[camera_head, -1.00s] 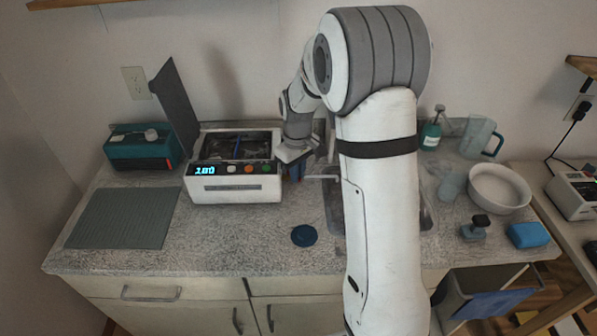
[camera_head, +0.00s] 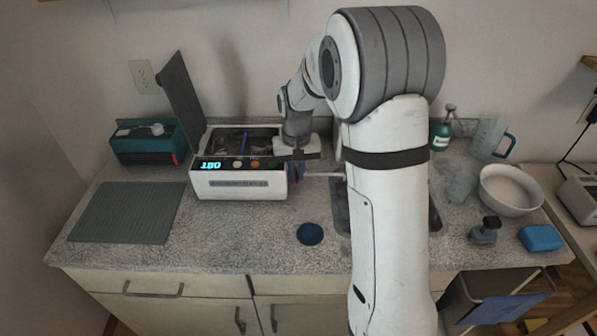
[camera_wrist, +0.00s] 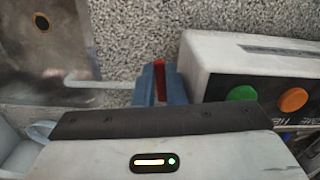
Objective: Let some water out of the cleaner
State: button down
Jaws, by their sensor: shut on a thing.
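The cleaner (camera_head: 240,186), a white box with a lit display and round buttons, stands on the counter with its grey lid (camera_head: 182,100) raised. Its right front side, with a green and an orange button, shows in the wrist view (camera_wrist: 225,62). My gripper (camera_wrist: 160,82) is at the cleaner's right side, its blue fingers shut on a narrow red piece (camera_wrist: 160,70), apparently the drain valve's handle. A pale spout (camera_wrist: 95,82) runs from there toward the sink (camera_wrist: 45,50); its end lies over the basin. I cannot make out any water flowing.
A dark blue round disc (camera_head: 310,233) lies in front of the spout. A ribbed grey mat (camera_head: 125,212) and a teal box (camera_head: 145,145) are at left. A white bowl (camera_head: 511,190), a pump bottle (camera_head: 442,133), a pitcher (camera_head: 490,138) and a blue sponge (camera_head: 541,238) are at right.

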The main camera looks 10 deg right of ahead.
aim_at(297, 177)
dwell(0.4)
jog(key=c, duration=1.5)
grip_release()
jog(key=shift+r, duration=0.1)
jog(key=shift+w+r+p, duration=0.1)
jog(key=shift+r+p, duration=0.3)
jog(key=shift+r, duration=0.1)
notch_tip(297, 177, up, 7)
jog(key=p, duration=0.4)
jog(key=shift+d, duration=0.1)
